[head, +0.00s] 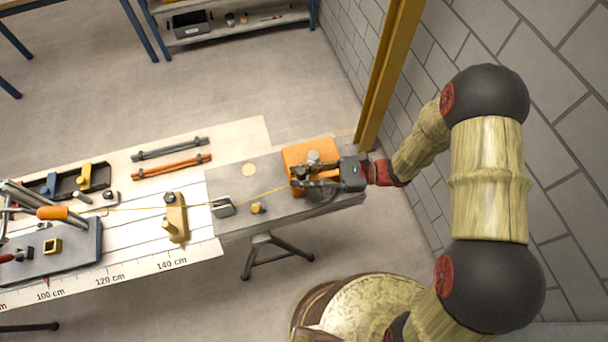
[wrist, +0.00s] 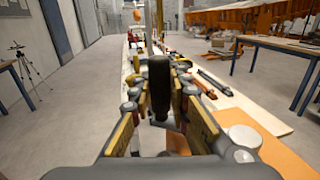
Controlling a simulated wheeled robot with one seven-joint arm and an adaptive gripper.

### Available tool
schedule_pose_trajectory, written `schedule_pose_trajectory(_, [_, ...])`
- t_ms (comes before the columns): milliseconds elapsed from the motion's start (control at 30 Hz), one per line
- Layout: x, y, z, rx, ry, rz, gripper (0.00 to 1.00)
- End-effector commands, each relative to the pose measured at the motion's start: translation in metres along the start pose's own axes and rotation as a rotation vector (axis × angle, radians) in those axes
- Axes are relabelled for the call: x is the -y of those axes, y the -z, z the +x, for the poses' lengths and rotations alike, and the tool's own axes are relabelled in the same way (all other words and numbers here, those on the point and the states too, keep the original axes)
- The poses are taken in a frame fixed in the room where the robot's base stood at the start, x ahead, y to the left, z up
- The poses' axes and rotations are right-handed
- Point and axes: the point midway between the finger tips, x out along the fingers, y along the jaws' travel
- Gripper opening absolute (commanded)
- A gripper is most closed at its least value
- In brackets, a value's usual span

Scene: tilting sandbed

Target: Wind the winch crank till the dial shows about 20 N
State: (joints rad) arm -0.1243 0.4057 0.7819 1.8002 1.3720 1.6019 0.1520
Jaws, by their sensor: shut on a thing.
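The winch has an orange base plate (head: 296,152) on the grey right end of the bench. A dark round part of the winch (head: 322,195) shows beneath my gripper. My gripper (head: 302,178) reaches in from the right over the winch. In the wrist view, my gripper (wrist: 160,112) is shut on the black crank handle (wrist: 159,75), which stands upright between the yellow-padded fingers. A thin yellow line (head: 265,193) runs left from the winch, past a small grey block (head: 223,207). I cannot make out a dial face or a reading.
A tan wooden post piece (head: 176,217) stands on the white bench top (head: 135,240). Orange (head: 171,167) and grey bars (head: 170,148) lie behind it. Tools and a dark tray (head: 80,181) are at left. A yellow upright beam (head: 387,75) and block wall are close to my arm.

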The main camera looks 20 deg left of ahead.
Motion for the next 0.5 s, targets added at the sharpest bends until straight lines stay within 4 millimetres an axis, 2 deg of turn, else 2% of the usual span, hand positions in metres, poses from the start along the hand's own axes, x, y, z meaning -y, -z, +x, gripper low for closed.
schedule_pose_trajectory(100, [0.0019, -0.0005, -0.0002, -0.001, 0.003, -0.003, 0.00])
schedule_pose_trajectory(133, [0.0019, -0.0005, -0.0002, -0.001, 0.003, -0.003, 0.17])
schedule_pose_trajectory(500, [0.0011, -0.0003, -0.0003, -0.001, 0.002, -0.002, 0.36])
